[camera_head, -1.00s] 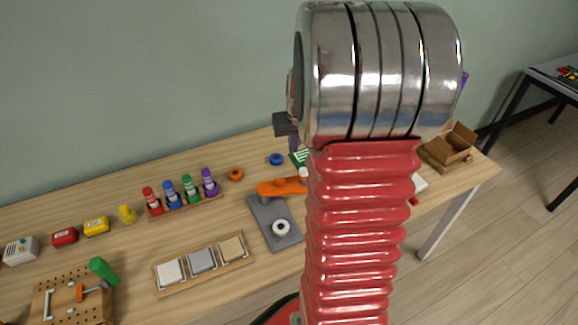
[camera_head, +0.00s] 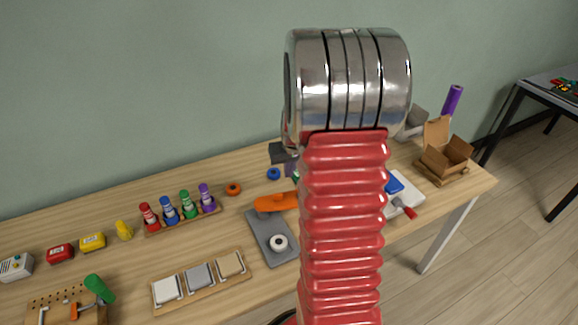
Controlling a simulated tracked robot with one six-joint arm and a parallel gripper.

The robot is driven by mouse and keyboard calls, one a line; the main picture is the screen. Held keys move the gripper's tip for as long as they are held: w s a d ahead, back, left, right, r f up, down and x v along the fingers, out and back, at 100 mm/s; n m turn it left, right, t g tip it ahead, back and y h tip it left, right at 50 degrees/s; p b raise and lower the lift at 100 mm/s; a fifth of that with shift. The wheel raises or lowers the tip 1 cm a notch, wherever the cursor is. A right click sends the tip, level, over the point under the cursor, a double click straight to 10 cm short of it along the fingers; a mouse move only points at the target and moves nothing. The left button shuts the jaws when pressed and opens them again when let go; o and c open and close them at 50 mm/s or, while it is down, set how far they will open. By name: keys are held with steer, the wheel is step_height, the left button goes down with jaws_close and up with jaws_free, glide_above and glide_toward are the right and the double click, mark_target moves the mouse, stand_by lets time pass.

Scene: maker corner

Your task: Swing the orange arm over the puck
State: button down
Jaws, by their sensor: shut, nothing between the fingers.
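The orange arm (camera_head: 272,203) lies across the far end of a grey base plate (camera_head: 262,228). It points to the right, and its right end is hidden behind my red arm. The puck (camera_head: 278,243), white and round with a dark centre, sits on the near part of the plate. The orange arm is apart from the puck, not over it. My gripper's fingers are hidden behind my own arm. Only a dark block, seemingly part of my wrist, shows left of the arm, beyond the orange arm in the picture.
A rack of coloured bottles (camera_head: 183,222) stands to the left. A tray with three tiles (camera_head: 201,282) is left of the plate. An open cardboard box (camera_head: 444,160) stands at the right.

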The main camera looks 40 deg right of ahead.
mark_target(283, 199)
steer(key=s+f, duration=0.1)
steer(key=s+a+f, duration=0.1)
steer(key=f, duration=0.1)
steer(key=shift+s+a, duration=0.2)
steer(key=shift+s, duration=0.15)
stand_by(0.3)
stand_by(0.4)
